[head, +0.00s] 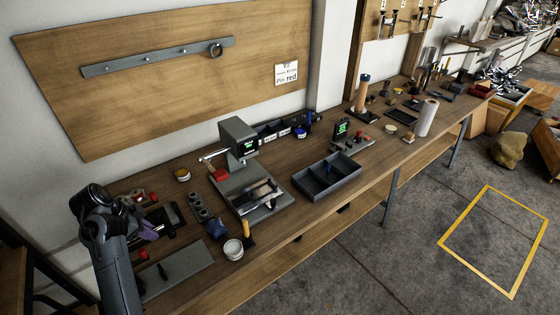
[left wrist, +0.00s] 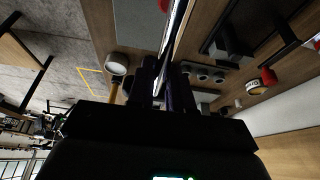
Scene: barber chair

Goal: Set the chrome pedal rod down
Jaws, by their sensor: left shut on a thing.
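The chrome pedal rod (left wrist: 176,32) shows in the left wrist view as a bright, shiny bar running up from between the fingers to the top edge. My left gripper (left wrist: 158,82) is shut on it, with a dark finger on each side. In the head view my left gripper (head: 150,233) is at the near left end of the wooden workbench (head: 305,212), above the bench top. I cannot make out the rod clearly in that view. Whether the rod touches anything is not clear. My right gripper is not in view.
A grey plate (head: 178,268) lies below the gripper. A row of dark sockets (head: 200,207), a white round tin (head: 233,249) and a grey bench device (head: 240,140) stand to the right. A divided dark tray (head: 327,178) is farther right. Bare wood shows along the front edge.

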